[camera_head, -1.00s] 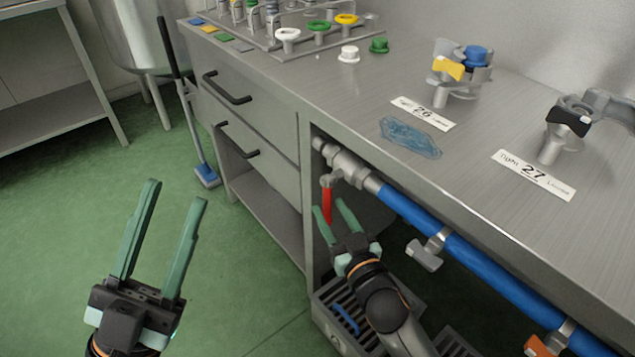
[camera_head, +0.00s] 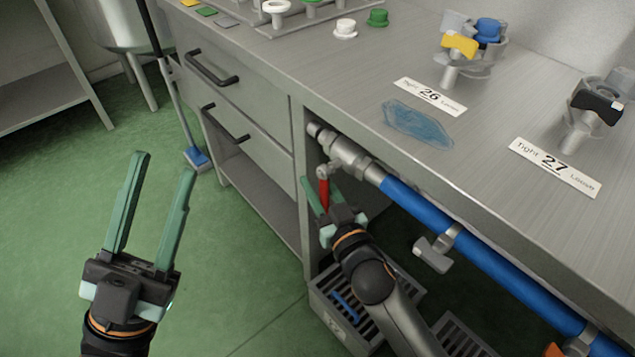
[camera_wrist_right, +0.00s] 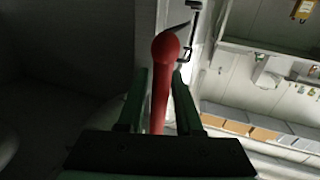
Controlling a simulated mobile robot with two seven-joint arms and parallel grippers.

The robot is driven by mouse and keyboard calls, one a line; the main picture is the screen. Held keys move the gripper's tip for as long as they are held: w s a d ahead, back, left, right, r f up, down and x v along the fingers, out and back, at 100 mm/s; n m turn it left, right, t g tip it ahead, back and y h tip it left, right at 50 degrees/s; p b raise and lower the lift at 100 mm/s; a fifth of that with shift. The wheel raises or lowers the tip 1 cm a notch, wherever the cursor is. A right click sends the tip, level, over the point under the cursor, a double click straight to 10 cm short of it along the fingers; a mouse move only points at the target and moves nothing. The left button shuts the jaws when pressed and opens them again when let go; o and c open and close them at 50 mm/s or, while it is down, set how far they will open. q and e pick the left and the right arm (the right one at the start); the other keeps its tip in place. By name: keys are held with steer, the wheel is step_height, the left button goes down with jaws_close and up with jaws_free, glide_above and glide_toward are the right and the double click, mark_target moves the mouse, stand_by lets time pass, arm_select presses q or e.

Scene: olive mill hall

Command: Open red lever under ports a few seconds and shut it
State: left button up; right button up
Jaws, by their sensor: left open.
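The red lever (camera_head: 324,192) hangs down from the valve at the left end of the blue pipe, under the bench top. My right gripper (camera_head: 319,183) is below the valve with its fingers on either side of the lever. In the right wrist view the lever (camera_wrist_right: 164,75) stands between the two green fingers (camera_wrist_right: 158,85), with a visible gap on its left side; contact on the right is unclear. My left gripper (camera_head: 163,163) is open and empty over the green floor. Ports 26 (camera_head: 467,48) and 27 (camera_head: 592,108) are on the bench top.
The blue pipe (camera_head: 430,213) runs along under the bench edge, with a grey-handled valve (camera_head: 437,248) further right. A slatted grey crate (camera_head: 330,318) stands below. A blue puddle-like patch (camera_head: 418,124) lies on the bench. A blue broom (camera_head: 196,158) leans by the drawers.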

jaws_close()
stand_by(1.1)
